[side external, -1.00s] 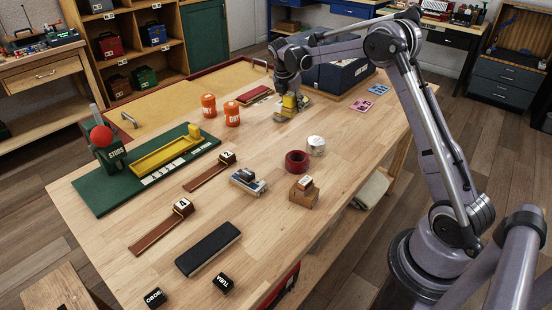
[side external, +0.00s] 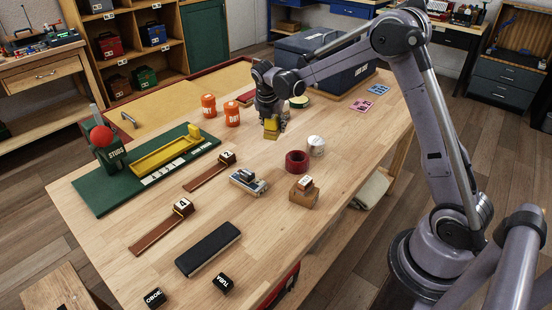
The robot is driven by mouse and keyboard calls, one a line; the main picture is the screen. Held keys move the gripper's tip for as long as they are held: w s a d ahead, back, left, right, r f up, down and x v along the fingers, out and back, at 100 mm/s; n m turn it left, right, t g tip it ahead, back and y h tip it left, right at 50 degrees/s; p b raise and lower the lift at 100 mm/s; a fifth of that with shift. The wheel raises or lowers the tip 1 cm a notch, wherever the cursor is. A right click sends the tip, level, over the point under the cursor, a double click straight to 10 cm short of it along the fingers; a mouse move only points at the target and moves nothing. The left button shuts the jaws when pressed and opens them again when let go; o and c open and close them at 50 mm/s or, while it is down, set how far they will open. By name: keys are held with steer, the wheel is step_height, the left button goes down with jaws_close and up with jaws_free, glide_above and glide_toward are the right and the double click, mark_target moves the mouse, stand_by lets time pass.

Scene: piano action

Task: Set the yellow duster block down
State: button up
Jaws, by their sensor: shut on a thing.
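My gripper (side external: 272,130) is in the side external view, over the middle back of the wooden table. It is shut on the yellow duster block (side external: 271,124), whose yellow face shows between and below the fingers. The block looks to be held a little above the table top, though the exact gap is hard to tell. Part of the block is hidden by the fingers.
Orange canisters (side external: 232,114) stand left of my gripper. A dark red tape ring (side external: 297,162), a white roll (side external: 316,146) and a small grey device (side external: 248,182) lie nearer the camera. Bare wood surrounds the block.

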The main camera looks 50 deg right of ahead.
glide_above(259, 150)
steer(key=a, duration=0.2)
steer(key=f, duration=0.3)
steer(key=shift+s+d+f, duration=0.2)
steer(key=shift+s+d, duration=0.05)
steer(key=shift+s, duration=0.15)
steer(key=shift+f, duration=2)
steer(key=shift+f, duration=0.15)
steer(key=o, duration=1.2)
